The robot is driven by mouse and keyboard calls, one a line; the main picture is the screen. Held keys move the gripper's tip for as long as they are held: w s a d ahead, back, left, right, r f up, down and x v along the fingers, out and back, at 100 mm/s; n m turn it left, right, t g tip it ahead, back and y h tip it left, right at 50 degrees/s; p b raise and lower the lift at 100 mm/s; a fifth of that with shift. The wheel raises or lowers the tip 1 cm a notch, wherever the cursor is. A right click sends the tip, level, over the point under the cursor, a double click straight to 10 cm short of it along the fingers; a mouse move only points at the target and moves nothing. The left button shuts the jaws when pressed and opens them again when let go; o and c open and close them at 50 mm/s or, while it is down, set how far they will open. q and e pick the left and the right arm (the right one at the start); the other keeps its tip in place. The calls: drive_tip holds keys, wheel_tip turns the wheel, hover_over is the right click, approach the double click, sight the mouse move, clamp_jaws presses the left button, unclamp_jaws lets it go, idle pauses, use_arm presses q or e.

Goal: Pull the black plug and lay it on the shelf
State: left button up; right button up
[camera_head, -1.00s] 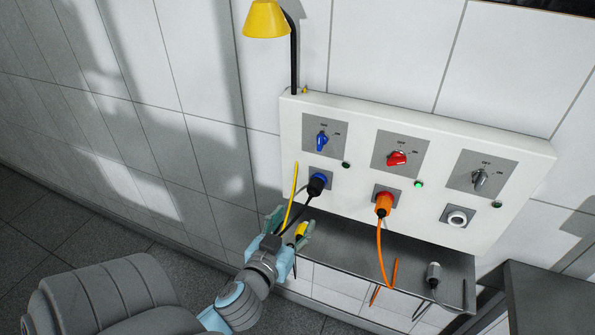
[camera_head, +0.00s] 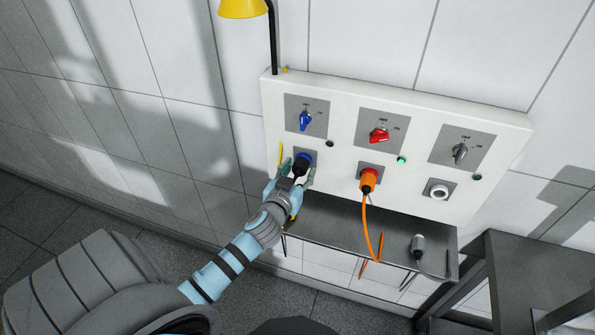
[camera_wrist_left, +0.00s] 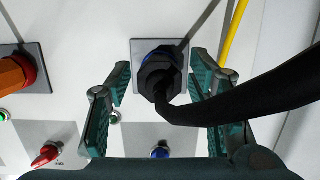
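The black plug (camera_head: 301,167) sits in the blue socket at the left of the white panel. In the left wrist view the black plug (camera_wrist_left: 158,78) is seen from behind, and its thick black cable runs off to the right. My left gripper (camera_head: 293,176) is at the plug. In the left wrist view the fingers of the left gripper (camera_wrist_left: 161,76) stand open on either side of it, with a gap visible on the left. The grey shelf (camera_head: 335,222) is below the panel. My right gripper is not in view.
An orange plug (camera_head: 368,180) with an orange cable sits in the middle socket, beside a green lamp (camera_head: 401,160). A grey plug (camera_head: 417,243) lies on the shelf's right part. A dark table (camera_head: 540,270) stands at right. The shelf's middle looks mostly clear.

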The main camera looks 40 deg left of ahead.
use_arm(q)
clamp_jaws()
drive_tip(key=shift+s+d, duration=0.1)
drive_tip(key=shift+s, duration=0.2)
idle(0.3)
drive_tip(key=shift+s+d, duration=0.25)
drive_tip(key=shift+s, duration=0.35)
drive_tip(key=shift+f+v, duration=0.2)
drive_tip(key=shift+v, duration=0.8)
drive_tip(key=shift+f+v, duration=0.2)
drive_tip(key=shift+v, duration=0.8)
drive_tip(key=shift+s, duration=0.1)
